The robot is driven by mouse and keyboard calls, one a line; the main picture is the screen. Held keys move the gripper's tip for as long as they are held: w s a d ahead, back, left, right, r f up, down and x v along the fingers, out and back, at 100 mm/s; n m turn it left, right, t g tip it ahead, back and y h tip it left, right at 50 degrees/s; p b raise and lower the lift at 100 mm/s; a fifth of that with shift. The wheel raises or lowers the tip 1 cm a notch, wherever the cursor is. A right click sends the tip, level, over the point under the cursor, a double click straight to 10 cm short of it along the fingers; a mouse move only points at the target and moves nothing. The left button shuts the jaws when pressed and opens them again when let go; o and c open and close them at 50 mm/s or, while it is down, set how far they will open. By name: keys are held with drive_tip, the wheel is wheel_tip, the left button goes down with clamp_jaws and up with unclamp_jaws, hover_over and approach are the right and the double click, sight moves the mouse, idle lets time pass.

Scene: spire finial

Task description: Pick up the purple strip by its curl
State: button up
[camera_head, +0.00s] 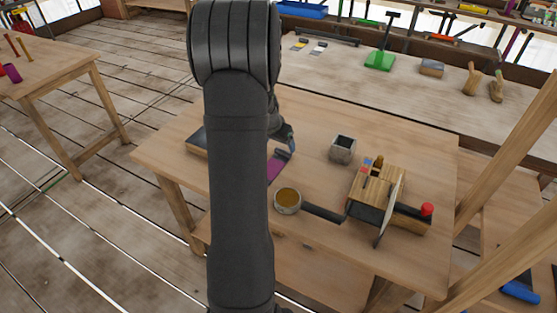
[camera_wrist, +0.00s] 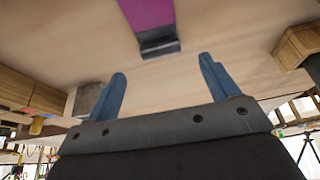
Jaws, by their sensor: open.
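The purple strip (camera_head: 277,168) lies on the wooden table, partly hidden behind my arm in the head view. Its dark grey curl (camera_head: 283,155) is at the far end. In the wrist view the purple strip (camera_wrist: 148,12) comes in from the top edge, and its dark curl (camera_wrist: 160,47) lies just beyond my fingertips, roughly between them across the picture. My gripper (camera_wrist: 163,68) is open and empty, its two blue fingers apart. In the head view my gripper (camera_head: 290,143) is mostly hidden behind my arm, close to the curl end.
A grey cube-shaped holder (camera_head: 343,149), a round tin of amber contents (camera_head: 288,199) and a wooden block rack (camera_head: 377,184) stand to the right. A dark-sided wooden block (camera_head: 197,142) lies left. The table around the curl is clear.

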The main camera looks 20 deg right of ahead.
sight(282, 152)
drive_tip(key=shift+x, duration=3.15)
drive_tip(key=shift+c, duration=0.2)
drive_tip(key=c, duration=1.1)
drive_tip(key=shift+c, duration=0.6)
drive_tip(key=shift+r, duration=0.1)
